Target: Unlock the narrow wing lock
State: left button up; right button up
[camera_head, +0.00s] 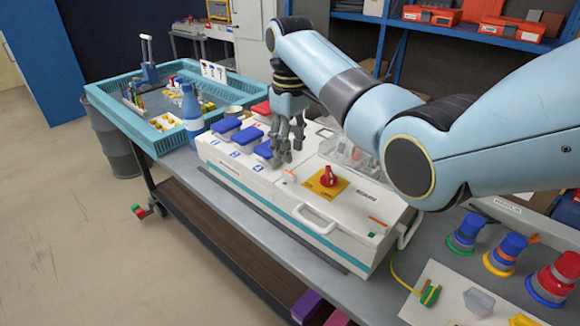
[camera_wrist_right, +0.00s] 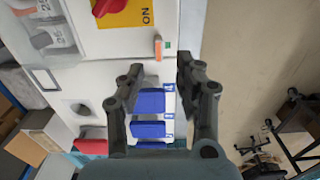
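A white box (camera_head: 264,192) stands on the grey table. Small orange pieces, possibly wing locks, show on its top, one near the gripper (camera_head: 289,176) and one near the right end (camera_head: 377,221). My right gripper (camera_head: 288,149) is over the box near the blue covers (camera_head: 247,135). The right wrist view shows its fingers (camera_wrist_right: 158,92) apart and nothing between them held. My left gripper is not in view.
A red rotary switch (camera_head: 328,176) on a yellow plate stands on the box, and a white handle (camera_head: 311,220) is at its front. A blue crate (camera_head: 150,136) and blue bottle (camera_head: 191,107) are at the left. Colored plugs (camera_head: 467,234) stand at the right.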

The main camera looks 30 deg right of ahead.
aim_at(290, 173)
notch_tip(290, 173, down, 6)
jog(key=shift+w+d+f, duration=0.1)
jog(key=shift+f, duration=0.45)
jog(key=shift+c, duration=0.2)
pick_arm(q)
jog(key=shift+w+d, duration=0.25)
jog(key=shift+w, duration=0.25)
pick_arm(e)
grip_shut()
